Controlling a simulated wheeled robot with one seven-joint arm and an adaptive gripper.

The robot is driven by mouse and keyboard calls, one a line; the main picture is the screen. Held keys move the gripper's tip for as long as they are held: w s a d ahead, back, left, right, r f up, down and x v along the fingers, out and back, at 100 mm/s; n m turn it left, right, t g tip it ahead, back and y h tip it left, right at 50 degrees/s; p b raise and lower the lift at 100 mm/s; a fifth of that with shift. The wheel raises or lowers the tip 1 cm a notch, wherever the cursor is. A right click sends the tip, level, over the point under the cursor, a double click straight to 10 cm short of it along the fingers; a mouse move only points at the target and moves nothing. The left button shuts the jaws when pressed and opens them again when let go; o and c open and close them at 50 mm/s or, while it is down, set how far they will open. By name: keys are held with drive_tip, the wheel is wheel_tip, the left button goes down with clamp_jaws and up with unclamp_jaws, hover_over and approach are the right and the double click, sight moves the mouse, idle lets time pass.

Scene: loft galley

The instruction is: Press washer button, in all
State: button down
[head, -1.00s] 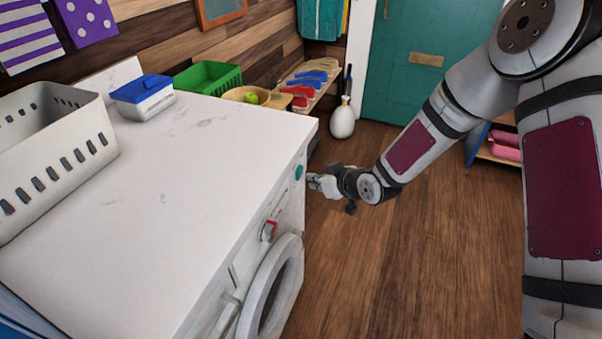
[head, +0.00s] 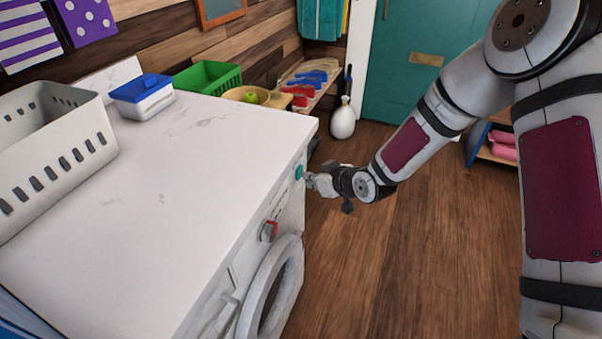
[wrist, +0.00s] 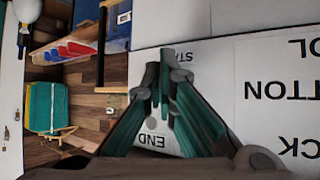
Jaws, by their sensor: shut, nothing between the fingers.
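The white washer (head: 284,210) stands under the worktop at the left. A round teal button (head: 299,172) sits high on its front panel, near the far corner. My gripper (head: 309,180) is shut and empty, its tips right beside the teal button; I cannot tell whether they touch. In the wrist view, the shut fingers (wrist: 168,78) reach over the white panel (wrist: 220,70), between a partly covered label beginning "STA" and an "END" label (wrist: 152,140). The button cannot be made out there. A red and grey knob (head: 269,231) and the round door (head: 272,290) are nearer on the washer front.
The white worktop (head: 190,190) carries a white basket (head: 60,165), a blue-lidded box (head: 143,100) and a green crate (head: 209,77). A white bottle-shaped vessel (head: 342,122) stands beyond. The wooden floor (head: 400,260) right of the washer is clear.

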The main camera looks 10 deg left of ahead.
drive_tip(key=shift+w+a, duration=0.1)
drive_tip(key=shift+a, duration=0.3)
idle(0.3)
drive_tip(key=shift+d, duration=0.15)
drive_tip(key=shift+s+d, duration=0.25)
drive_tip(key=shift+d, duration=0.5)
drive_tip(key=shift+d, duration=0.1)
drive_tip(key=shift+s+d+p, duration=0.2)
drive_tip(key=shift+s+d, duration=0.05)
drive_tip(key=shift+d, duration=0.95)
drive_tip(key=shift+s+d+p, duration=0.2)
drive_tip(key=shift+d, duration=0.95)
